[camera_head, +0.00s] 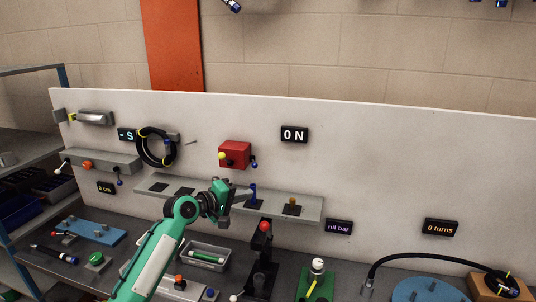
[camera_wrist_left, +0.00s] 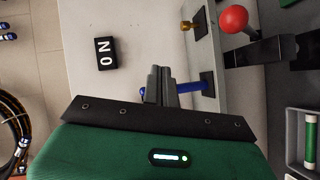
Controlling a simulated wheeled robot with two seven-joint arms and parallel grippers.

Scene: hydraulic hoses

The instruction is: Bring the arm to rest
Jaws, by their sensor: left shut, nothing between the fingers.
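My left arm, green and white, reaches up from the bottom of the head view. Its gripper (camera_head: 240,194) is in front of the grey shelf on the white panel, near a blue upright piece (camera_head: 253,196). In the left wrist view the fingers (camera_wrist_left: 158,84) are shut together with nothing between them. The blue piece (camera_wrist_left: 207,85) shows beside and beyond the fingertips there; whether they touch it I cannot tell. My right gripper is not in view.
The grey shelf (camera_head: 318,208) also carries a brass piece (camera_head: 292,203). Below are a black stand with a red ball (camera_head: 265,226), a tray with a green cylinder (camera_head: 222,258) and a green-based device (camera_head: 317,284). A black hose (camera_head: 410,257) lies at right; a coiled hose (camera_head: 139,149) hangs on the panel.

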